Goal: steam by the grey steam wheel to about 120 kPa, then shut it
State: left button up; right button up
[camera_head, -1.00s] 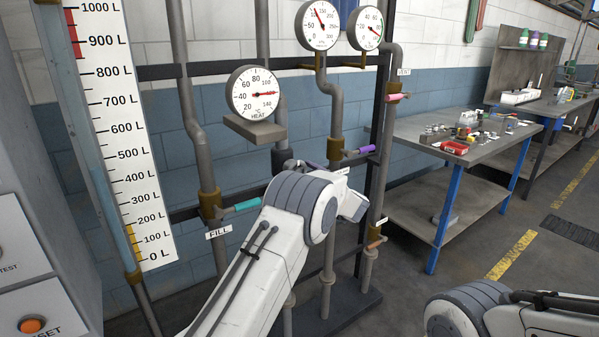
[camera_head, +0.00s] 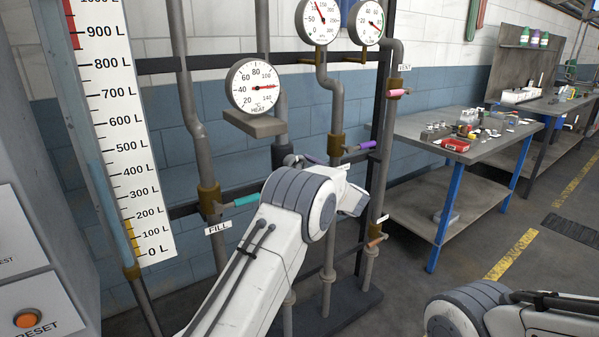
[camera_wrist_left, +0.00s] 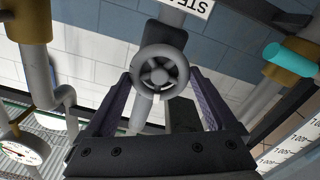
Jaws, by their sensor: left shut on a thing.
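The grey steam wheel (camera_wrist_left: 160,54) is a small spoked handwheel in the left wrist view, on a grey pipe below a partly seen label (camera_wrist_left: 192,5). My left gripper (camera_wrist_left: 163,76) has a finger on each side of the wheel and is shut on it. In the head view my left wrist hides the wheel. The upper pressure gauge (camera_head: 319,24) has its red needle pointing up and slightly left, near the 100 mark; the exact value is too small to read. My right gripper is out of view.
A HEAT gauge (camera_head: 254,87) stands above a small shelf (camera_head: 254,123). The cyan FILL handle (camera_head: 240,202), purple handle (camera_head: 358,147) and pink handle (camera_head: 396,93) are on nearby pipes. A workbench (camera_head: 408,125) stands right, with open floor before it.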

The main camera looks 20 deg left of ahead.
pick_arm(q)
jog(key=shift+s+f+n+b, duration=0.1)
jog(key=shift+n+b, duration=1.3)
jog(key=shift+n, duration=0.3)
jog(key=shift+f+n+b, duration=0.1)
jog(key=shift+n+b, duration=1.25)
jog(key=shift+n, duration=0.35)
jog(key=o, duration=1)
jog(key=shift+r, duration=0.1)
jog(key=shift+o, duration=0.2)
jog(key=v, duration=1)
jog(key=shift+s+d+b, duration=0.2)
jog(key=shift+b, duration=0.15)
